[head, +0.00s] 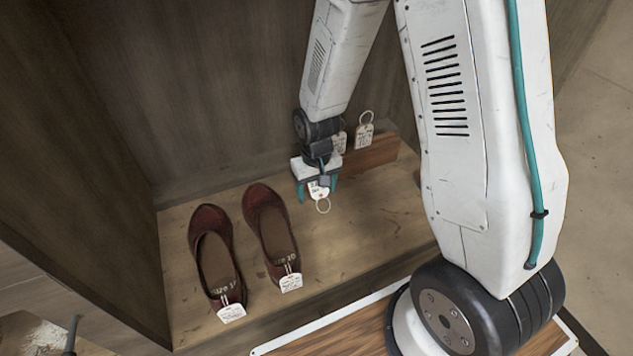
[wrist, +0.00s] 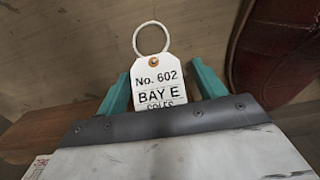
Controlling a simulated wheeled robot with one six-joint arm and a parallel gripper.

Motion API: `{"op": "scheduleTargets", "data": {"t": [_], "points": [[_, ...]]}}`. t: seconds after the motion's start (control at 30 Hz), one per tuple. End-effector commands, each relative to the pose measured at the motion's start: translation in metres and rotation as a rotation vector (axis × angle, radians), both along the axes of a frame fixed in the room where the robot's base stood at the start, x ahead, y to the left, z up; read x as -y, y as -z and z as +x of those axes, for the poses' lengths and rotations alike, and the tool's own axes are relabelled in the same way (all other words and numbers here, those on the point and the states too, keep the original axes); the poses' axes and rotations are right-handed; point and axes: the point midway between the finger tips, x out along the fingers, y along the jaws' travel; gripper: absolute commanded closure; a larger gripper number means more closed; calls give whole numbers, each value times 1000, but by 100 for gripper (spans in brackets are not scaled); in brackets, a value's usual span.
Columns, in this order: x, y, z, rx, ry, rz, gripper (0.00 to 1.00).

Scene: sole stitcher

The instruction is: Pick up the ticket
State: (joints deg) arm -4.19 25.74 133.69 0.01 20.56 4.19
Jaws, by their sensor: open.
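A white paper ticket (wrist: 158,84) with a metal eyelet and a pale string loop reads "No. 602 BAY E SOLES" in the wrist view. In the head view the ticket (head: 319,191) shows just below my gripper (head: 317,187), its loop towards the front. My gripper points down over the shelf and is open. In the wrist view the teal fingers of my gripper (wrist: 160,88) stand on either side of the ticket, with small gaps visible. The ticket's lower end is hidden behind the gripper's dark edge. I cannot tell whether the ticket touches the shelf.
Two dark red shoes (head: 211,252) (head: 267,224) with white tags stand left of my gripper on the wooden shelf (head: 365,235). A wooden block (head: 372,157) with more tags (head: 364,135) is behind the gripper. Brown panels close off the back and left side.

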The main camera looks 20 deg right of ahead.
Motion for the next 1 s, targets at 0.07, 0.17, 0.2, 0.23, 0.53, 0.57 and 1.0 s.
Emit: {"op": "scheduleTargets", "data": {"t": [0.07,0.17,0.2,0.23,0.53,0.57,1.0], "points": [[0,0,0,0,0,0,31],[0,0,0,0,0,0,45],[0,0,0,0,0,0,56],[0,0,0,0,0,0,64],[0,-1,0,0,0,0,82],[0,-1,0,0,0,0,82],[0,-23,1,3,0,0,82]]}}
